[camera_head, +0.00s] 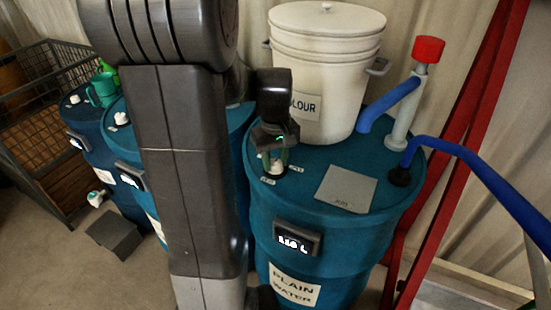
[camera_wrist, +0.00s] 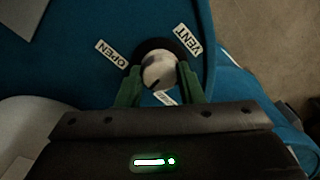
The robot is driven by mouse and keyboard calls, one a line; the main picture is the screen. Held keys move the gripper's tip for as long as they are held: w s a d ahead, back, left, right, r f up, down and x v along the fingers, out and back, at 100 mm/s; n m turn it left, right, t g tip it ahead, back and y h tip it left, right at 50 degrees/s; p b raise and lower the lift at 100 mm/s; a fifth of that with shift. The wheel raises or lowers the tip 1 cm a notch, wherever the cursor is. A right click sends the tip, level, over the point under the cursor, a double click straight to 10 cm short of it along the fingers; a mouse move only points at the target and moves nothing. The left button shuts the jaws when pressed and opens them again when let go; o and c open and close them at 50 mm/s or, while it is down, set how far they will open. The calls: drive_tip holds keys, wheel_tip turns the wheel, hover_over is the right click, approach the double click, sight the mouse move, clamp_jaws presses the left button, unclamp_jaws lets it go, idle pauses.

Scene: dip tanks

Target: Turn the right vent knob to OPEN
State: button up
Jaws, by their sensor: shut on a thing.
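The right vent knob (camera_wrist: 158,72) is a small white knob with a dark pointer mark, set in a black ring on the blue tank (camera_head: 345,240) labelled PLAIN WATER. In the wrist view my gripper (camera_wrist: 160,80) has its green fingers on both sides of the knob, shut on it. An OPEN label (camera_wrist: 112,53) lies left of the knob and a VENT label (camera_wrist: 188,38) lies right of it. A third label (camera_wrist: 166,97) is partly hidden between the fingers. The knob's dark mark points down and left in the wrist view, not at the OPEN label. In the head view my gripper (camera_head: 275,160) reaches down onto the tank top.
A white lidded bucket (camera_head: 325,60) stands on the tank behind my gripper. A grey plate (camera_head: 346,188) lies on the tank top. More blue tanks with white knobs (camera_head: 121,118) stand at the left.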

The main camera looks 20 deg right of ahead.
sight(275, 162)
drive_tip(key=m, duration=0.5)
drive_tip(key=shift+r+m, duration=0.1)
drive_tip(key=shift+m, duration=2.5)
drive_tip(key=o, duration=1)
wheel_tip(275, 162, up, 14)
drive_tip(key=shift+f, duration=0.2)
wheel_tip(275, 162, down, 14)
drive_tip(key=shift+r, duration=0.1)
